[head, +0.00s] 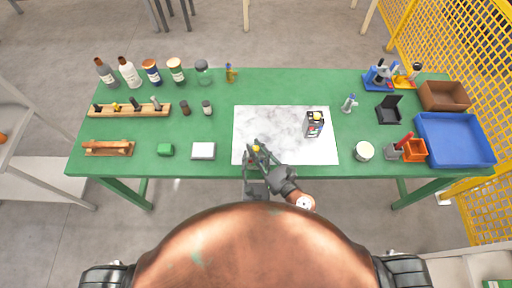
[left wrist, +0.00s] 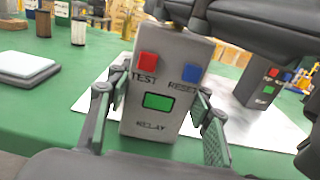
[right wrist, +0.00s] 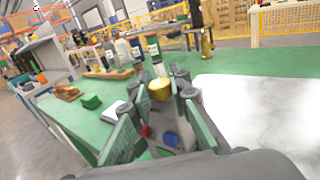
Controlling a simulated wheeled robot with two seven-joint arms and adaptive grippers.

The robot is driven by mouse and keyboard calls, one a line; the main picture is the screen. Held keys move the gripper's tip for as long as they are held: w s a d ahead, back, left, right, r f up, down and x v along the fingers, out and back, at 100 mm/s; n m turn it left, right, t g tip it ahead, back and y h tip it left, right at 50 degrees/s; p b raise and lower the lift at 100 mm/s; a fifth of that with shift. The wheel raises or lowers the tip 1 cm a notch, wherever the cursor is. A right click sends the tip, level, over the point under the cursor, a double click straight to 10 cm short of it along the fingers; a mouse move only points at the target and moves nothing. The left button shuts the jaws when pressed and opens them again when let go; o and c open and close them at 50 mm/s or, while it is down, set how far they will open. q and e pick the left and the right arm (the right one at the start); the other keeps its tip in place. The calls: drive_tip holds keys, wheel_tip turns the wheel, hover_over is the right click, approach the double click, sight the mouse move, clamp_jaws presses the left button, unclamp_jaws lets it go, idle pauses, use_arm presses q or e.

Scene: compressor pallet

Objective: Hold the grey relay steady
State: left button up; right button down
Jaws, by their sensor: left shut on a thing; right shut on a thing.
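The grey relay (left wrist: 160,118) fills the middle of the left wrist view, with a red TEST button, a blue RESET button and a green window. My left gripper (left wrist: 157,104) is shut on it, one finger on each side. My right gripper (right wrist: 163,86) is shut on the yellow knob (right wrist: 159,91) on the relay's top; the red and blue buttons show below it. In the head view the knob (head: 256,148) shows at the left part of the white mat's front edge, and the grippers hide most of the relay.
A white-grey block (head: 203,151) and a green block (head: 166,150) lie to the left. Bottles stand at the back left; a blue tray (head: 455,139) is at the right.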

drive_tip(key=c, duration=1.8)
unclamp_jaws()
drive_tip(key=shift+o, duration=0.2)
drive_tip(key=shift+s+d, duration=0.1)
drive_tip(key=v, duration=1.1)
drive_tip(key=shift+s+d, duration=0.2)
drive_tip(key=shift+s, duration=0.15)
drive_tip(key=shift+f, duration=0.1)
